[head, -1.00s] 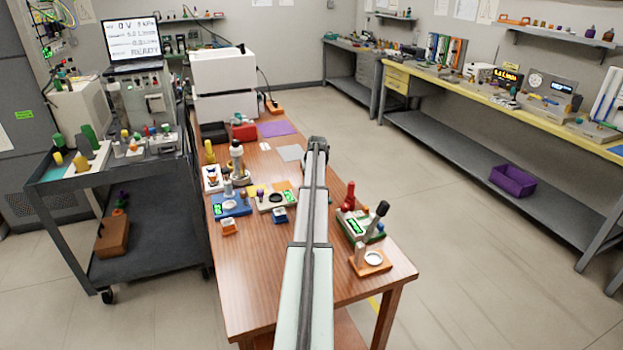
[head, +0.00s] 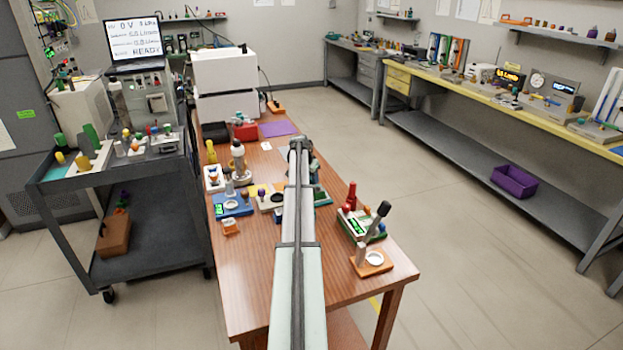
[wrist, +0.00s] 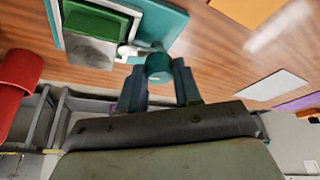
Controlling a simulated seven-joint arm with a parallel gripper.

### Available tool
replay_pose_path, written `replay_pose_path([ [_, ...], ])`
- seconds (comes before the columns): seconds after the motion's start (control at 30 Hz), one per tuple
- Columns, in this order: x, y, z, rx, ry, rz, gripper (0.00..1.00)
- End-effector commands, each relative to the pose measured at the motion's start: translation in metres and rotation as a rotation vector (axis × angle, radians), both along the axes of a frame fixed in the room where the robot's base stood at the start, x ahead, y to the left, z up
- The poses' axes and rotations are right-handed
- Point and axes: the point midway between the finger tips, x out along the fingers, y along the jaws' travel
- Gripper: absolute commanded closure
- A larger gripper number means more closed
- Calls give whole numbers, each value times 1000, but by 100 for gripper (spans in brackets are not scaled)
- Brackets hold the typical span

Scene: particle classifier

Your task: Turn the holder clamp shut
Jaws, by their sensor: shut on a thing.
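In the wrist view, my gripper (wrist: 158,78) has its two fingers on either side of a round teal knob (wrist: 158,64) and is shut on it. The knob joins a small light-coloured shaft at the edge of a teal holder (wrist: 172,26). The holder carries a green block (wrist: 95,20) and a grey plate (wrist: 90,51). In the head view, my arm stretches over the wooden table and hides most of the holder. The fingertips are hidden there, so the clamp's exact angle cannot be told.
A red-and-green device with a black lever (head: 362,224) stands right of my arm, near an orange stand (head: 372,262). A blue device (head: 233,206) and a cream microscope-like tool (head: 239,160) stand left. The table's near left is clear.

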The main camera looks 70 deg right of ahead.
Motion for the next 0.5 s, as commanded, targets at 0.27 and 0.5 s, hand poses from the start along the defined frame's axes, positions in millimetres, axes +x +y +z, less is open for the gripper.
replay_pose_path([
  [0.27, 1, 1, 0, 3, -1, -116, 97],
  [0.5, 1, 1, 0, 4, -1, -149, 97],
])
